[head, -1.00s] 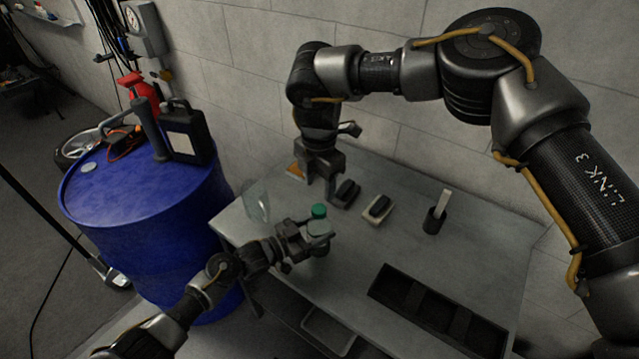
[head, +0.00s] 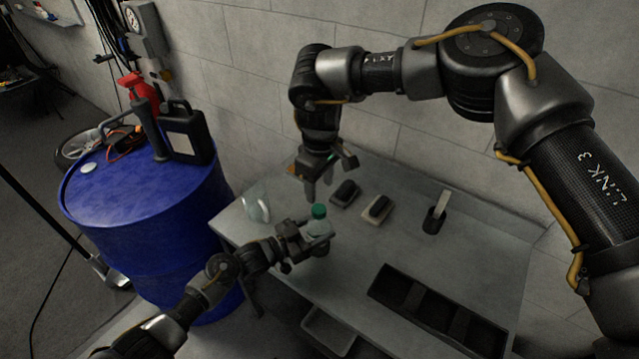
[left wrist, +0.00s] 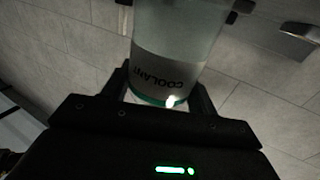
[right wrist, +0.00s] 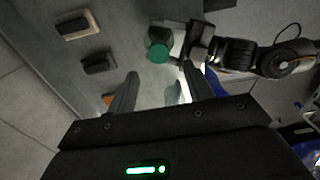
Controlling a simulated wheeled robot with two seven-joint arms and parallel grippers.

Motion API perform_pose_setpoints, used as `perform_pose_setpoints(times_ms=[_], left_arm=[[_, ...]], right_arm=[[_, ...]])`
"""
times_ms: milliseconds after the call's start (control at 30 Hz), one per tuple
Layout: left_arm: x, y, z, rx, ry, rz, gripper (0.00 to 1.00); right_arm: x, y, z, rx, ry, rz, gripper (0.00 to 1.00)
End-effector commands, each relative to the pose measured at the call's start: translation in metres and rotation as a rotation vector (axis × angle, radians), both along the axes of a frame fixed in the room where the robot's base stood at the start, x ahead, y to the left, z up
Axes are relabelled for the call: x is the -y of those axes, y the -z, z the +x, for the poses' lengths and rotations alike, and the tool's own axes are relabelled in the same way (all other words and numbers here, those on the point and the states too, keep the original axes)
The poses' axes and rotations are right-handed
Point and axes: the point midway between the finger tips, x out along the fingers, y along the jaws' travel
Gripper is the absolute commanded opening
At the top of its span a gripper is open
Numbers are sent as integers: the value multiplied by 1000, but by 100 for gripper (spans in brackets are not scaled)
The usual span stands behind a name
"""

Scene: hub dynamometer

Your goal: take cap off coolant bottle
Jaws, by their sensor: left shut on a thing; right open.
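The coolant bottle (head: 318,229) is clear with a green cap (head: 319,211) on top. My left gripper (head: 306,242) is shut on the bottle's body and holds it upright near the table's left part. In the left wrist view the bottle (left wrist: 172,62) shows its COOLANT label between the fingers. My right gripper (head: 318,186) points down, open and empty, above and behind the cap, not touching it. In the right wrist view the green cap (right wrist: 158,53) lies beyond the open fingers (right wrist: 160,90), left of my left gripper.
Two dark brush-like blocks (head: 345,192) (head: 379,207) and a dark cup with a pale stick (head: 435,220) stand on the grey table (head: 330,275). A clear container (head: 257,208) is at its left edge. A black tray (head: 435,310) lies at the front right. A blue drum (head: 150,235) stands left.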

Motion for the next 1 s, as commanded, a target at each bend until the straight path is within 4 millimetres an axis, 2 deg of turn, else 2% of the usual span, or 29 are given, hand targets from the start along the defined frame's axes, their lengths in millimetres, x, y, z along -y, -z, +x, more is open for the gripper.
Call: perform_pose_setpoints(times_ms=[300,500,900,933,1000], left_arm=[[0,-1,0,1,0,-1,0],[0,-1,0,1,0,-1,0],[0,-1,0,1,0,-1,0],[0,-1,0,1,0,-1,0],[0,-1,0,1,0,-1,0]], right_arm=[[0,45,-1,-3,-2,-2,51],[-1,68,-1,-3,-2,-1,51],[0,77,0,-1,-2,0,51],[0,77,0,-1,-2,0,50],[0,76,0,-1,-2,0,41]])
